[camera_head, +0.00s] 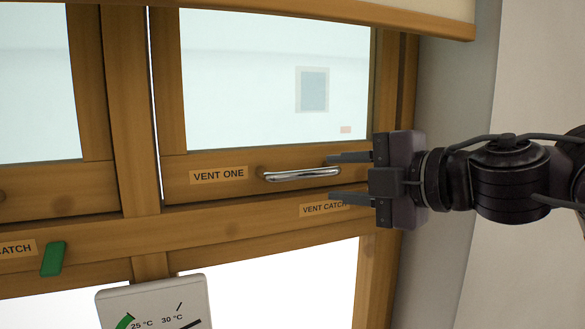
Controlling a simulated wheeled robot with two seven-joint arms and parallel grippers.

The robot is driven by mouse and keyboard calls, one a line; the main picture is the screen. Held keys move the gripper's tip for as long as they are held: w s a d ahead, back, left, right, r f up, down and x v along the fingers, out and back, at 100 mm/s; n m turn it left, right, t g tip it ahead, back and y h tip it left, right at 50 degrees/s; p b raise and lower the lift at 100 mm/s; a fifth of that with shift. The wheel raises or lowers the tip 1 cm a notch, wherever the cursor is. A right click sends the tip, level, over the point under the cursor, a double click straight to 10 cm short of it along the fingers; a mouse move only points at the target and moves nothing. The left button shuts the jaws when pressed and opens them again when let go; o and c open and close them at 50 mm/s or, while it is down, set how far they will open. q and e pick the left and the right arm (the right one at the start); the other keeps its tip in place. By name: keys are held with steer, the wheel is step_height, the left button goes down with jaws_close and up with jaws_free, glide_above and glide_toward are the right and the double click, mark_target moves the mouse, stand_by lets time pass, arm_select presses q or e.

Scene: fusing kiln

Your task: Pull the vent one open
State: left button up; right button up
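The vent one (240,195) is a wooden-framed window pane with a "VENT ONE" label (219,175) on its lower rail. A chrome bar handle (300,175) sits on that rail, right of the label. My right gripper (348,177) comes in from the right. Its two fingers are spread apart, one above and one below the handle's right end, with nothing seen gripped between them. A "VENT CATCH" label (322,209) lies below the handle, partly covered by the lower finger. My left gripper is not in view.
A green catch (53,259) sits on the lower rail at the left, beside another label. A white dial thermometer (155,304) stands at the bottom. A pale blind (400,8) with a wooden bottom bar hangs above. Plain wall lies at the right.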

mark_target(310, 174)
steer(key=p+x, duration=0.1)
steer(key=x, duration=0.1)
steer(key=p+x, duration=0.1)
steer(key=x, duration=0.1)
steer(key=p+x, duration=0.1)
steer(key=x, duration=0.1)
steer(key=shift+w+a+r+p, duration=0.15)
steer(key=shift+w+r+p, duration=0.1)
steer(key=shift+w+p, duration=0.1)
steer(key=shift+w+a+f, duration=0.25)
steer(key=shift+w+a, duration=0.15)
steer(key=shift+d, duration=0.15)
steer(key=shift+c, duration=0.5)
steer(key=shift+s, duration=0.1)
jaws_close()
